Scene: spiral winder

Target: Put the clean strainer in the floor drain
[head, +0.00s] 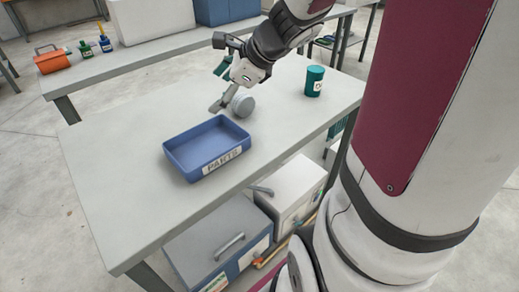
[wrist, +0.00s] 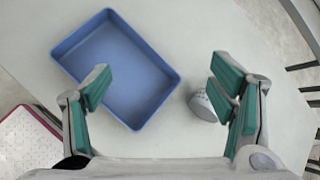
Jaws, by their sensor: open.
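A round light-grey piece (head: 243,104), apparently the strainer, stands on the grey table beside the blue tray. In the wrist view this strainer (wrist: 203,104) shows small holes in its side and is partly hidden by the right finger. It looks clean where visible. My gripper (head: 222,88) is open and empty, over the table close to the strainer. In the wrist view the gripper's fingers (wrist: 160,82) are wide apart, with the strainer beside the right finger rather than centred between them; contact cannot be told. The floor drain is not seen.
An empty blue tray (head: 174,157) labelled PARTS stands next to the strainer. A teal can (head: 314,81) stands to the right. A second bench (head: 130,62) behind holds bottles and an orange toolbox (head: 52,62). The table's left part is clear.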

